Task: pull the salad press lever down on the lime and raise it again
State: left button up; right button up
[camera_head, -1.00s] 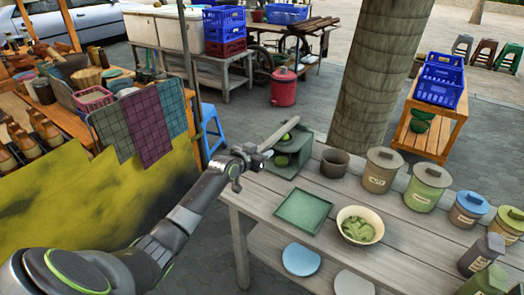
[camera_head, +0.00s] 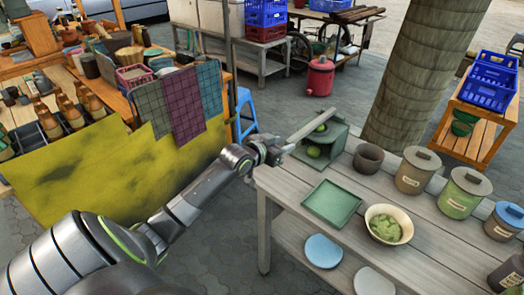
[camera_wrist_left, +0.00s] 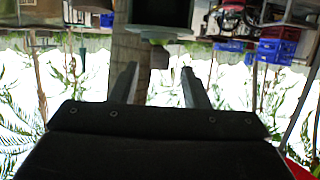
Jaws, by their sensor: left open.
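The green salad press (camera_head: 338,143) stands at the back left of the grey wooden table. Its long grey lever (camera_head: 315,124) slants up from the near left end to the far right. A green lime (camera_head: 313,151) shows inside the press, and another green round thing (camera_head: 320,127) shows higher, beside the lever. My left gripper (camera_head: 279,151) is open at the lever's near left end; I cannot tell whether they touch. In the left wrist view its two fingers (camera_wrist_left: 160,88) stand apart. My right gripper is not in view.
On the table are a green tray (camera_head: 331,187), a cream bowl with green pieces (camera_head: 369,212), a dark cup (camera_head: 368,158) and several lidded canisters (camera_head: 416,170). A palm trunk (camera_head: 412,80) rises behind. A cloth-hung stall (camera_head: 182,105) stands left.

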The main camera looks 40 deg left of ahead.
pick_arm(q)
jog(key=v, duration=0.9)
jog(key=shift+s, duration=0.15)
jog(key=s+a+f+n+g+y, duration=0.15)
jog(key=a+f, duration=0.25)
jog(key=f, duration=0.7)
jog(key=s+a+f+n+g+y, duration=0.1)
jog(key=s+a+f+g+y, duration=0.15)
jog(key=f, duration=0.75)
jog(key=s+f+g, duration=0.3)
jog(key=s+f, duration=0.8)
jog(key=f, duration=0.5)
jog(key=s+d+f+g, duration=0.2)
jog(key=s+d+f, duration=0.3)
jog(key=s, duration=0.5)
jog(key=s+d+f+g+h, duration=0.1)
jog(key=s+d+f+g, duration=0.1)
jog(key=s+d+f, duration=0.3)
jog(key=s+d+f+m+g+h, duration=0.1)
jog(key=s+d+f+g, duration=0.1)
jog(key=s+d+f, duration=0.3)
jog(key=s+f, duration=0.4)
jog(key=s, duration=0.7)
jog(key=shift+s+d+f, duration=0.15)
jog(key=shift+d+f, duration=0.1)
